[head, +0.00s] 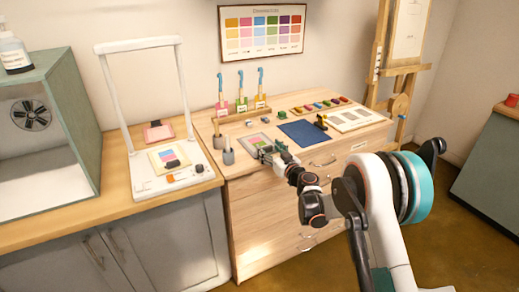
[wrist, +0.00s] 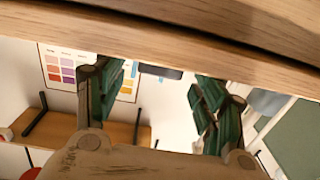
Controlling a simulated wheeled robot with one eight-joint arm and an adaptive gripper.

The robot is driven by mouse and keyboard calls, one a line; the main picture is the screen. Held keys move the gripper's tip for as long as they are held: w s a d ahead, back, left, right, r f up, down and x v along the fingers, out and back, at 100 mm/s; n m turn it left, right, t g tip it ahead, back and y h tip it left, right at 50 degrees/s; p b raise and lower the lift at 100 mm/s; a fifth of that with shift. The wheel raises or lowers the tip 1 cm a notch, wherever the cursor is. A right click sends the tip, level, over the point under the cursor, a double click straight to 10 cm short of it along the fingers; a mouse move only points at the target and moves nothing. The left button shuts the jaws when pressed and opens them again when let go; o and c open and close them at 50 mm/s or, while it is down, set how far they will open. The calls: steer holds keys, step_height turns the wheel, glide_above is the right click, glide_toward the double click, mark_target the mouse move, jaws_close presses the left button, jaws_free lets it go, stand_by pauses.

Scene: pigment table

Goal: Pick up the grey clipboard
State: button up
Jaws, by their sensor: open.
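A small grey-edged board with a pink and green sheet (head: 258,141) lies near the front of the wooden drawer cabinet's top. It looks like the grey clipboard, but it is too small to be sure. My gripper (head: 272,152) is at its front right, by the cabinet's front edge. I cannot tell whether they touch. In the wrist view my gripper (wrist: 157,88) is open, its two green-padded fingers wide apart with nothing held between them. The clipboard cannot be made out in the wrist view.
Two grey cups (head: 227,152) stand left of the board. A blue cloth (head: 303,133) and a white panel with beige patches (head: 356,118) lie right. A white stand (head: 143,181) is on the left counter. A wooden edge (wrist: 200,45) crosses the wrist view.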

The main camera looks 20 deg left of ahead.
steer(key=shift+x, duration=1.15)
steer(key=shift+d, duration=0.1)
steer(key=c, duration=1.3)
steer(key=shift+o, duration=0.2)
